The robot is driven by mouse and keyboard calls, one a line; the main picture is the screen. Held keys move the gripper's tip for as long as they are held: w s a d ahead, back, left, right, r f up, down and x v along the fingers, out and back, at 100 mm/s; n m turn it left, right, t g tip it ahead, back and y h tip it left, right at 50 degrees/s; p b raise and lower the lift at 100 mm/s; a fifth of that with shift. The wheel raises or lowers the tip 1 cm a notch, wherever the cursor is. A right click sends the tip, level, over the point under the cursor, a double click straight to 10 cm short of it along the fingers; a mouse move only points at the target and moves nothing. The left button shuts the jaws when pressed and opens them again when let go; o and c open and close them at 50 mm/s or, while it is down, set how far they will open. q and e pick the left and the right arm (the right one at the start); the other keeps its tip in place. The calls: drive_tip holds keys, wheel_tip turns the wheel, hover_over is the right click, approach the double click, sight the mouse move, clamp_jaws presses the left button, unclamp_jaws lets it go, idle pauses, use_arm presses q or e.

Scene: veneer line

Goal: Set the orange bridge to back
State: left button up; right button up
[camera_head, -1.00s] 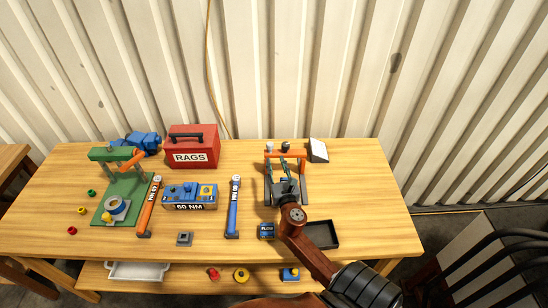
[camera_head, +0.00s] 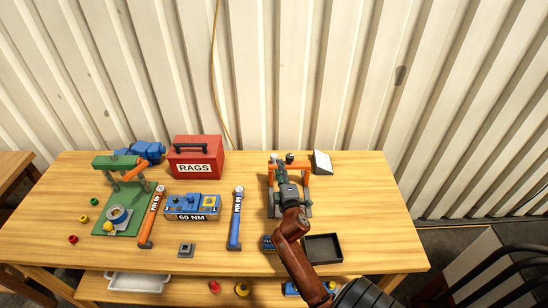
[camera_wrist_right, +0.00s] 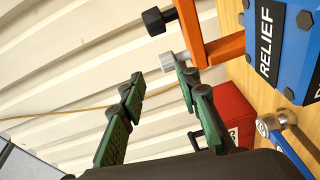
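The orange bridge (camera_head: 299,164) spans the top of a fixture at the back right of the table. A silver knob and a black knob (camera_head: 289,157) stand on it. In the wrist view the bridge (camera_wrist_right: 218,45) is at upper right, with the black knob (camera_wrist_right: 153,21) and silver knob (camera_wrist_right: 168,61) pointing left. My right gripper (camera_head: 280,172) is over the fixture at the bridge's left part. In the wrist view its green fingers (camera_wrist_right: 155,98) are apart with nothing between them; the silver knob shows beside one fingertip. Contact cannot be told. My left gripper is out of view.
A blue body marked RELIEF (camera_wrist_right: 290,50) shows near the bridge. A blue wrench (camera_head: 235,220) lies left of the fixture, with a red RAGS toolbox (camera_head: 207,153) behind. A black tray (camera_head: 323,248) is in front. The table's right end is clear.

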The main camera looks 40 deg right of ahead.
sight(275, 158)
drive_tip(key=m, duration=0.5)
drive_tip(key=w+m, duration=0.1)
drive_tip(key=m, duration=1)
drive_tip(key=shift+w+d+f+b, duration=0.2)
drive_tip(key=shift+w+b, duration=0.05)
drive_tip(key=shift+b, duration=0.05)
drive_tip(key=shift+m, duration=0.3)
drive_tip(key=x, duration=0.7)
drive_tip(key=shift+w+d, duration=0.15)
drive_tip(key=shift+w, duration=0.2)
drive_tip(key=shift+c, duration=0.5)
clamp_jaws()
